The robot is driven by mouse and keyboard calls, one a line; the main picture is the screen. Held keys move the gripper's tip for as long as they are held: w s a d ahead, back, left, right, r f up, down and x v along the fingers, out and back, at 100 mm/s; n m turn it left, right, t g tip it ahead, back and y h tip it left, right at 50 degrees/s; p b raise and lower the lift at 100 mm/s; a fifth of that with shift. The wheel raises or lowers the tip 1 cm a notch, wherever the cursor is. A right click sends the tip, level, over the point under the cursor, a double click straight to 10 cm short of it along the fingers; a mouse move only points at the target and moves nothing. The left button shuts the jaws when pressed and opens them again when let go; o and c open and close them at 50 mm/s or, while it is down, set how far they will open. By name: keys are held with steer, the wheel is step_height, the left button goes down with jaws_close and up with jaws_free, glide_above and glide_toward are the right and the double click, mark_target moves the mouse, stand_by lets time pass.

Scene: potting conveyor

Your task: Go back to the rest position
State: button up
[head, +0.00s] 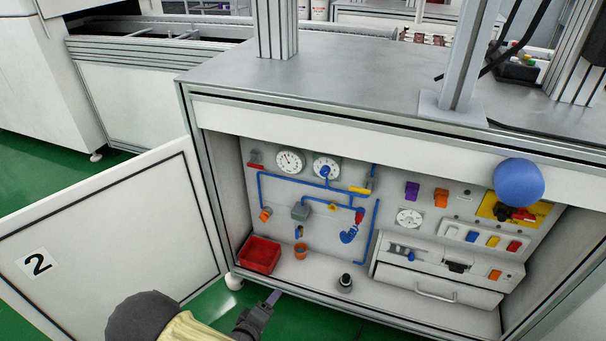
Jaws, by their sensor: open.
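My gripper (272,299) shows at the bottom of the head view, at the end of my arm, low in front of the open cabinet (330,115). It is open, and I see nothing between its fingers. It is left of the cabinet's middle, near the bottom front edge. The numbered door (110,235), marked 2, stands swung open to the left of my gripper. Part of my arm is cut off by the lower picture edge.
Inside the cabinet are gauges (290,161), blue pipes (290,178), a red bin (260,254), an orange pot (300,251), a black-topped knob (345,283) and a drawer (440,287). A blue ball (519,182) shows at the upper right. Green floor (310,315) shows below.

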steer(key=w+d+r+m+g+y+p, duration=0.2)
steer(key=d+r+m+g+y+p, duration=0.15)
steer(key=r, duration=0.55)
steer(key=w+d+r+m+g+y+p, duration=0.2)
steer(key=w+d+r+m+g, duration=0.15)
steer(key=r, duration=0.55)
steer(key=s+d+r+m+g+p, duration=0.1)
steer(key=s+d+r+m+p, duration=0.1)
steer(key=s+d+r, duration=0.6)
steer(key=s+d+r+m+g+p, duration=0.1)
steer(key=s+d+r+p, duration=0.3)
steer(key=d+r, duration=0.55)
step_height(320, 180, up, 37)
steer(key=p, duration=3.6)
steer(key=shift+s, duration=0.45)
steer(key=shift+f+h, duration=0.1)
steer(key=shift+h, duration=0.15)
